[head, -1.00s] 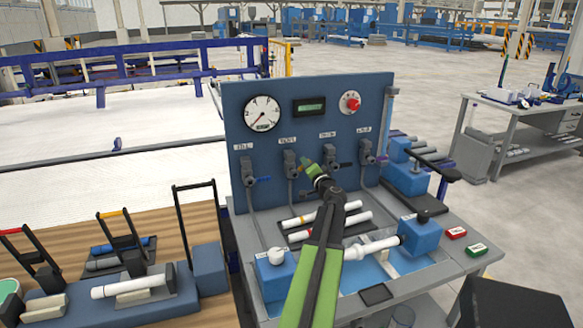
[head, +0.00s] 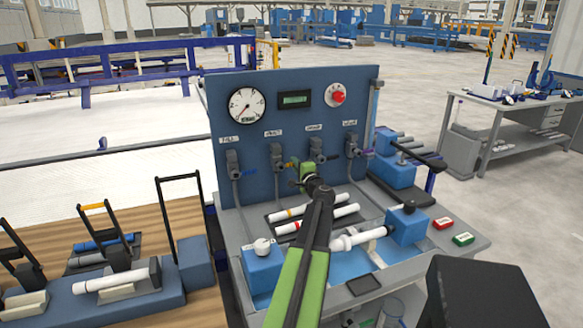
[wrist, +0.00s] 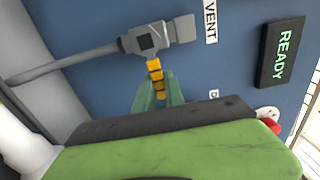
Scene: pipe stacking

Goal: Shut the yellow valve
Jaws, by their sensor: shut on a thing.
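The yellow valve (wrist: 146,40) is on the blue panel beside the VENT label, with its grey pipe (wrist: 70,65) running left in the wrist view. Its yellow handle (wrist: 155,72) points across the pipe's line. My gripper (wrist: 158,88) is shut on the handle's outer part, one green finger on each side. In the head view the valve (head: 277,158) is second from the left in the row, and my gripper (head: 307,172) is at its right, in front of the panel. Most of the handle is hidden or too small there.
White pipes (head: 318,217) lie on the bench below my arm. A blue clamp block (head: 408,226) is at the right.

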